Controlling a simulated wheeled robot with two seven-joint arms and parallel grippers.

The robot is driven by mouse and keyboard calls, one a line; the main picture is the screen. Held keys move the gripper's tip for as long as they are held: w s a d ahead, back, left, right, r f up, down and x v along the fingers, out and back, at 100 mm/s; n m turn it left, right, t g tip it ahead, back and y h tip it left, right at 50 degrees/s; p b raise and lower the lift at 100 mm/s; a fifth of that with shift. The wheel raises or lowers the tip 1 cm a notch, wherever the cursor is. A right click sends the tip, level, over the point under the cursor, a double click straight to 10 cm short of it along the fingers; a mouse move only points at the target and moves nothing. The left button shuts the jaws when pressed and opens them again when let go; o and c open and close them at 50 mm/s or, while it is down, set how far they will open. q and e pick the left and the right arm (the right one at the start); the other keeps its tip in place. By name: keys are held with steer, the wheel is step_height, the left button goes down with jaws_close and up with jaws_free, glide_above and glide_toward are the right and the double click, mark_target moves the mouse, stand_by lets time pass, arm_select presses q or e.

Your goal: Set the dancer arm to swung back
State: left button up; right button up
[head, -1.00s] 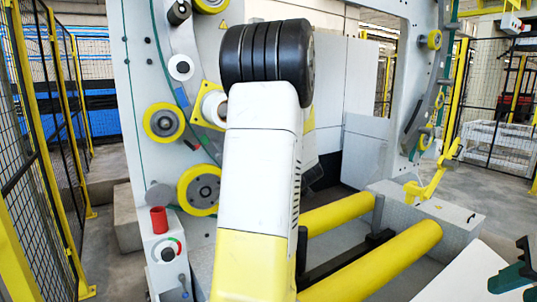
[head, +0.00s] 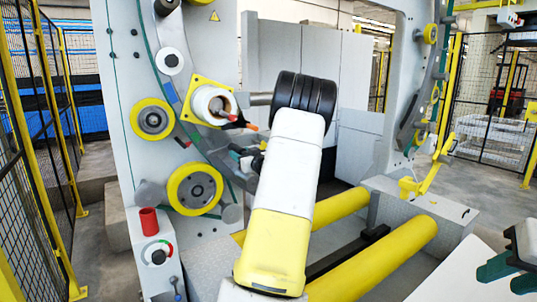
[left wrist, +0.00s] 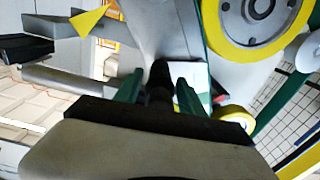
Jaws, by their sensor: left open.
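My left gripper (head: 238,154) is open beside the ring frame, low under the white roll. My forearm hides part of it. In the left wrist view its two green fingers (left wrist: 160,90) stand apart with a dark rod or knob (left wrist: 158,75) between them; I cannot tell if they touch it. A black piece with an orange tip (head: 250,127) sticks out just above the gripper, by the white roll (head: 210,104). I cannot tell for sure which part is the dancer arm. My right gripper (head: 510,268) is at the lower right edge, partly cut off, away from the machine.
Yellow rollers (head: 195,188) and (head: 152,118) sit on the ring frame. A red cylinder (head: 149,221) stands on a control box with a dial (head: 157,254). Two long yellow rollers (head: 385,255) lie below. A yellow mesh fence (head: 50,150) is at the left.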

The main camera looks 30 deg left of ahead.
arm_select(q)
steer(key=shift+a, duration=0.15)
jaws_close()
stand_by(1.4)
